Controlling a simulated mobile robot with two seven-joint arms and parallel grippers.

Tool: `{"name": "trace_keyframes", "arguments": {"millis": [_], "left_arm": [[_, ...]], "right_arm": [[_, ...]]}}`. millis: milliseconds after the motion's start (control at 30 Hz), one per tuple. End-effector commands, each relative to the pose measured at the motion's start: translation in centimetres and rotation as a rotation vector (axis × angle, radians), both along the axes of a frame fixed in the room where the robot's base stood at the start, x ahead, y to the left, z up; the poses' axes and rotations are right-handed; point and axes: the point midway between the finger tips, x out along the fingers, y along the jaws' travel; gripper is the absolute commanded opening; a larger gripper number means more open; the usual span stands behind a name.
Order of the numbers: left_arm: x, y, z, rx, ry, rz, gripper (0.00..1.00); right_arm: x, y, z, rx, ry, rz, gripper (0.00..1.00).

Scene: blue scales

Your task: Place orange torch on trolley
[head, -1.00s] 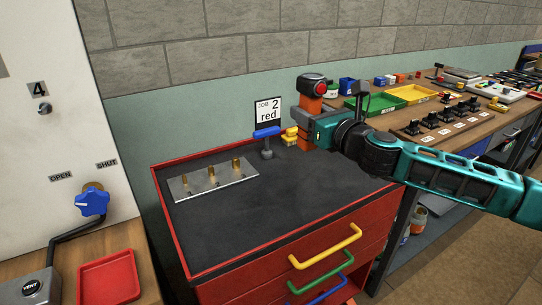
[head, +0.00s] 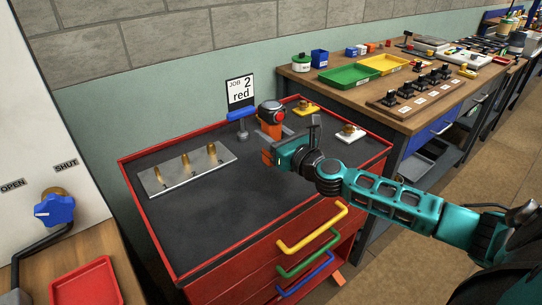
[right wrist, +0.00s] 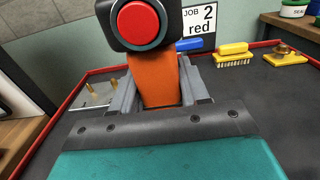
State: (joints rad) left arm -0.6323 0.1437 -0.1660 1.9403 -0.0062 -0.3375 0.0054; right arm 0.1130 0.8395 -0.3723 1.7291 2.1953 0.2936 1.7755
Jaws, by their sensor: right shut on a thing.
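The orange torch (head: 270,128) has a dark head with a red round face. It is upright above the black top of the red trolley (head: 230,220). My right gripper (head: 272,152) is shut around its orange body, which also shows between the fingers in the right wrist view (right wrist: 154,80). The torch's lower end is partly hidden by the gripper, and I cannot tell whether it touches the trolley top. My left gripper is not in view.
On the trolley stand a metal plate with brass pegs (head: 187,170), a blue-handled tool (head: 241,118), a yellow brush (head: 306,108) and a brass knob piece (head: 350,133). A job card (head: 240,92) stands behind. The trolley's front middle is clear. A wooden bench (head: 400,118) is at right.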

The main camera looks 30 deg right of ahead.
Motion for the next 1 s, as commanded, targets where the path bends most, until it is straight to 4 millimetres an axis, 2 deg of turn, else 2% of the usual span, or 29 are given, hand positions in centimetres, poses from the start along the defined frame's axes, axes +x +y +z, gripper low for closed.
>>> {"name": "trace_keyframes", "arguments": {"millis": [33, 467, 600, 700, 1000], "left_arm": [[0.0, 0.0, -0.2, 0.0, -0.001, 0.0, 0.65], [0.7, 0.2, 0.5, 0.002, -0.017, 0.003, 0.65], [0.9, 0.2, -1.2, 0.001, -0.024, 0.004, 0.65], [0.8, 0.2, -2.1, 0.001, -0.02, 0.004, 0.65], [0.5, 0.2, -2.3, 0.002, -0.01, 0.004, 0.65]], "right_arm": [[-0.1, 0.0, -1.2, 0.004, 0.003, -0.003, 0.0], [0.0, 0.0, -3.3, 0.001, -0.001, -0.001, 0.0], [0.0, 0.0, -5.5, 0.0, -0.001, -0.001, 0.0], [0.0, 0.0, -6.3, -0.001, -0.002, 0.0, 0.0], [0.0, 0.0, -6.2, -0.002, -0.002, 0.0, 0.0]]}}
